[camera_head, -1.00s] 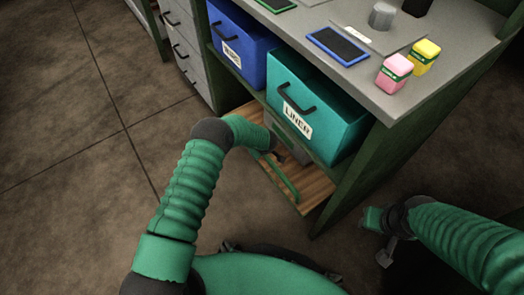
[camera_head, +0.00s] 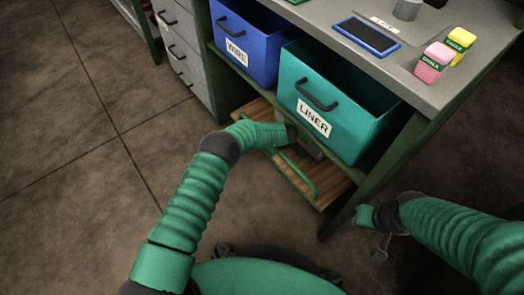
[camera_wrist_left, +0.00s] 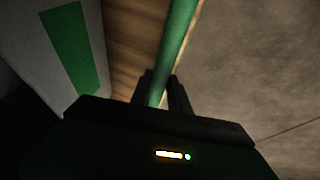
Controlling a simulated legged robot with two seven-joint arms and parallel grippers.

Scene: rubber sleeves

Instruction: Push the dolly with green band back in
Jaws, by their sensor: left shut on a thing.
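The dolly (camera_head: 318,182) is a wooden board low under the workbench, below the teal LINER bin, with its front part sticking out. A green bar (camera_head: 301,177) runs along its front edge. In the left wrist view, a white thing with a green band (camera_wrist_left: 72,45) is beside the wooden board (camera_wrist_left: 128,40). My left gripper (camera_wrist_left: 162,84) is shut around the green bar (camera_wrist_left: 178,30); in the head view my forearm hides most of this grip. My right gripper (camera_head: 381,247) hangs right of the bench leg, away from the dolly; its jaw opening is unclear.
The teal LINER bin (camera_head: 345,112) and blue WIRE bin (camera_head: 246,48) sit on the shelf above. The bench leg (camera_head: 375,175) stands close to the dolly's right. Grey drawers (camera_head: 183,50) are left. The floor (camera_head: 70,120) at left is clear.

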